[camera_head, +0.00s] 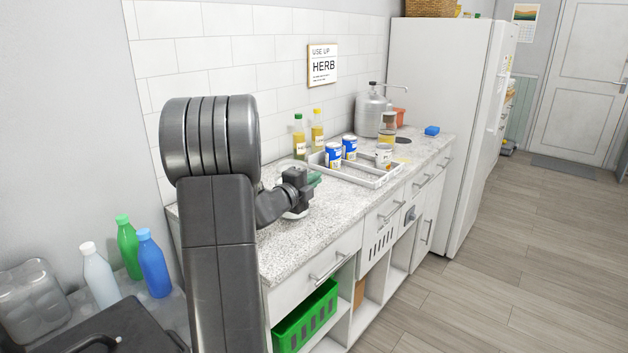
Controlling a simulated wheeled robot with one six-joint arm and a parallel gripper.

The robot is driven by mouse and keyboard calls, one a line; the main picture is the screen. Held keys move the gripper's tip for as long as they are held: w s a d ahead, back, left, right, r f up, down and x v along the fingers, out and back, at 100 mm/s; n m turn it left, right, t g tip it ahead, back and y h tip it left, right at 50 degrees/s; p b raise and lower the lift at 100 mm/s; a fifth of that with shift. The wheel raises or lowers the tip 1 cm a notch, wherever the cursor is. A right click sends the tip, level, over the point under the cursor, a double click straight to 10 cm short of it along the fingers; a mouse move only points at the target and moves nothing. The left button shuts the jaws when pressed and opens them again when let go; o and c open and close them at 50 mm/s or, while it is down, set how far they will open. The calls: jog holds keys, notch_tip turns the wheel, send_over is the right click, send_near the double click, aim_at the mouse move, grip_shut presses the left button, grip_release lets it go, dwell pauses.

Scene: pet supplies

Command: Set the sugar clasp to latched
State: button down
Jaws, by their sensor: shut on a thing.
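My gripper (311,180) is over the near left part of the speckled counter, at the end of my dark arm. It is shut on a small dark green piece (316,179). I cannot tell for sure whether this piece is the sugar clasp. A pale round thing, perhaps the sugar jar (296,214), stands on the counter directly behind and below my gripper. Only bits of its edge show. My gripper hides most of it, and no sugar label can be read. Whether the clasp is latched or open cannot be seen.
Two yellow oil bottles (317,128) stand by the tiled wall. The counter's front left (310,248) is clear.

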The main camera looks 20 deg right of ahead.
jog(key=shift+f, duration=0.2)
jog(key=c, duration=1.6)
grip_release()
jog(key=shift+r, duration=0.1)
jog(key=shift+o, duration=0.2)
jog(key=b+v, duration=0.1)
jog(key=v, duration=1.3)
jog(key=shift+d, duration=0.1)
jog(key=p+x, duration=0.1)
jog(key=x, duration=1.3)
